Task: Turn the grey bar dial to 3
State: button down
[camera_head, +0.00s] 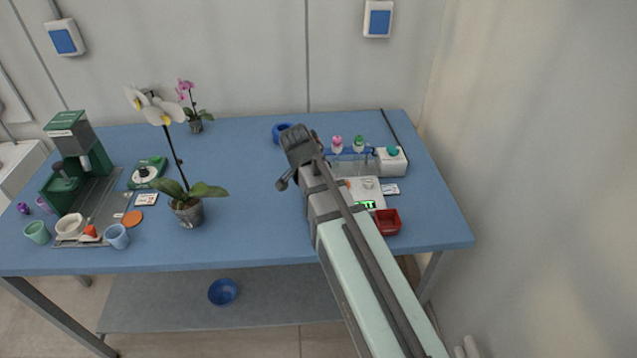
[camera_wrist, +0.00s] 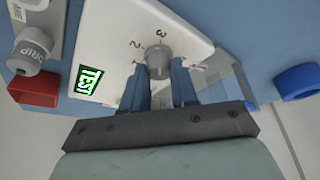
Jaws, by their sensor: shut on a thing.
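The grey bar dial (camera_wrist: 158,57) stands on a white panel (camera_wrist: 112,35) in the wrist view, with the numbers 2 and 3 printed beside it. My gripper (camera_wrist: 160,74) is closed around the dial, one blue-grey finger on each side. The 3 is just beyond the dial's top; the 2 is to its left. The fingers hide part of the dial and its scale, and I cannot tell which number it points to. A lit green display (camera_wrist: 89,80) on the panel reads TEST. In the head view the white unit (camera_head: 362,187) is partly behind my arm, and the dial is not visible.
A grey knob labelled DRIP (camera_wrist: 34,56) and a red tray (camera_wrist: 35,92) are left of the panel; a blue ring (camera_wrist: 298,82) is at right. A potted white orchid (camera_head: 187,212) stands left of my arm. The blue table's (camera_head: 245,185) middle is clear.

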dwell(0.3)
jog(key=c, duration=0.9)
grip_release()
jog(key=shift+r, duration=0.1)
jog(key=v, duration=1.3)
jog(key=shift+s+a+r, duration=0.1)
jog(key=shift+a+r, duration=0.1)
jog(key=shift+a, duration=0.1)
jog(key=shift+d, duration=0.1)
